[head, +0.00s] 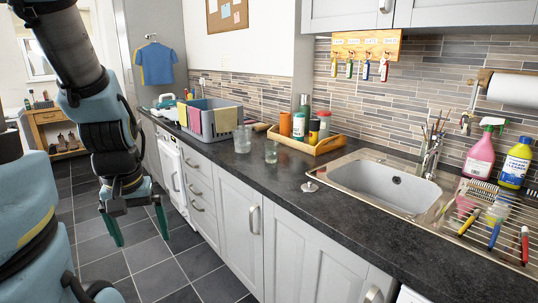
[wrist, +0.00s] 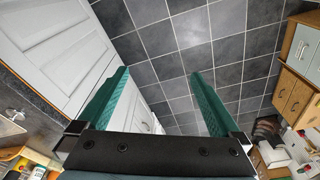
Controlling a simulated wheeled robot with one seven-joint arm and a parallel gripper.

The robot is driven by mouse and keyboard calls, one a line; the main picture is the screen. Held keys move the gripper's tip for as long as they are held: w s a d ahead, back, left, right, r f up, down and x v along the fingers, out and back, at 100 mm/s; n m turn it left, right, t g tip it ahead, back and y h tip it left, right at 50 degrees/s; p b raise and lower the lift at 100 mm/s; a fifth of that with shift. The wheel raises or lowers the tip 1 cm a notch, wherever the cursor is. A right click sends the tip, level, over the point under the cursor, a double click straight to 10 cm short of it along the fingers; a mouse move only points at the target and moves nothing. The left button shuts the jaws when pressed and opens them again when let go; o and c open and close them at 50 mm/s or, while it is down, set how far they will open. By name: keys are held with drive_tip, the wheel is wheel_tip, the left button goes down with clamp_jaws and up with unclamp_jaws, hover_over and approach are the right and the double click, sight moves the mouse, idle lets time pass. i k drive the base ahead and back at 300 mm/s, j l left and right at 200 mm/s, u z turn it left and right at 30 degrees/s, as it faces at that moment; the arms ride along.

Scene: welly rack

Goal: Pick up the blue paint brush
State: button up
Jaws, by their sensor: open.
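A blue-handled brush (head: 495,232), which looks like the blue paint brush, lies on the wire drainer (head: 465,232) right of the sink, at the right of the head view. A yellow-handled brush (head: 469,221) lies to its left and a red-handled one (head: 524,245) to its right. My gripper (head: 140,240) hangs open and empty, pointing down over the floor at the left, far from the brushes. In the wrist view my gripper (wrist: 160,73) shows both green fingers apart with floor tiles between them. No brush can be made out in the wrist view.
A wooden tray (head: 318,148) with containers, two glasses and a grey basket (head: 222,118) stand farther left.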

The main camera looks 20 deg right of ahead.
sight(499, 224)
drive_tip(key=i+l+z, duration=0.15)
drive_tip(key=z, duration=1.3)
drive_tip(key=i+j+z, duration=0.1)
drive_tip(key=i, duration=0.8)
